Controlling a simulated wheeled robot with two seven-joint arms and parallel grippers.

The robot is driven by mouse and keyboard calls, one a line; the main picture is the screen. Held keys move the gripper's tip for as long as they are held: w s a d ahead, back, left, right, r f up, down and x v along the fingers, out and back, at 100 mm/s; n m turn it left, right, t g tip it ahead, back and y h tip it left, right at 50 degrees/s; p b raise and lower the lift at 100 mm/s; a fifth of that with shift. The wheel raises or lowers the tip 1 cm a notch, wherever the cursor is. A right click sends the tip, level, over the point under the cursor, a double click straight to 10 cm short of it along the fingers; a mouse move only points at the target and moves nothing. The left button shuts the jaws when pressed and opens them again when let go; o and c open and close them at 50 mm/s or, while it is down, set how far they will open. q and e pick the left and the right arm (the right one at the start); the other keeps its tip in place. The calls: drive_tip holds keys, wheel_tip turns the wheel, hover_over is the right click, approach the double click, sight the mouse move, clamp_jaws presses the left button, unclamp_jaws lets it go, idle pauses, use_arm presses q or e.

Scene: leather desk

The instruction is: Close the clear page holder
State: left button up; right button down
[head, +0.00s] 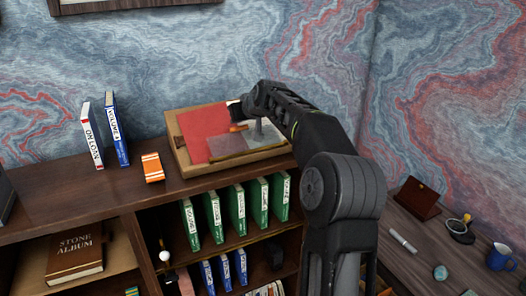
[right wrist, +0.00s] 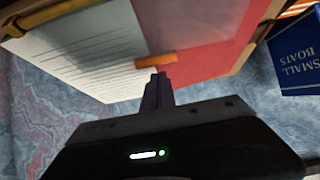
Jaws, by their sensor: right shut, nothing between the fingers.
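A wooden stand (head: 180,155) lies on top of the bookcase, with a red panel (head: 203,132) on it. A greyish, see-through flap (head: 232,147), seemingly the clear page holder, lies over the lower right of the stand. My right gripper (head: 238,112) is shut and empty at the stand, beside a small orange piece (head: 238,127). In the right wrist view its fingertips (right wrist: 158,78) are close to the orange piece (right wrist: 156,61), in front of a white printed page (right wrist: 85,50). I cannot tell whether they touch. My left gripper is not in view.
An orange book (head: 152,167) lies left of the stand. Two books stand farther left, one white and red (head: 92,137), one blue (head: 116,130). Green binders (head: 237,207) fill the shelf below. A lower desk (head: 430,250) at right holds a blue mug (head: 499,256).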

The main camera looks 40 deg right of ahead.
sight(241, 131)
drive_tip(key=r+p, duration=0.2)
drive_tip(key=r, duration=0.2)
drive_tip(key=shift+s+a+r+p, duration=0.1)
drive_tip(key=shift+s+r+p, duration=0.2)
drive_tip(key=shift+p, duration=0.1)
wheel_tip(241, 131, up, 9)
drive_tip(key=s, duration=0.1)
drive_tip(key=shift+s+a, duration=0.3)
drive_tip(key=shift+s, duration=0.05)
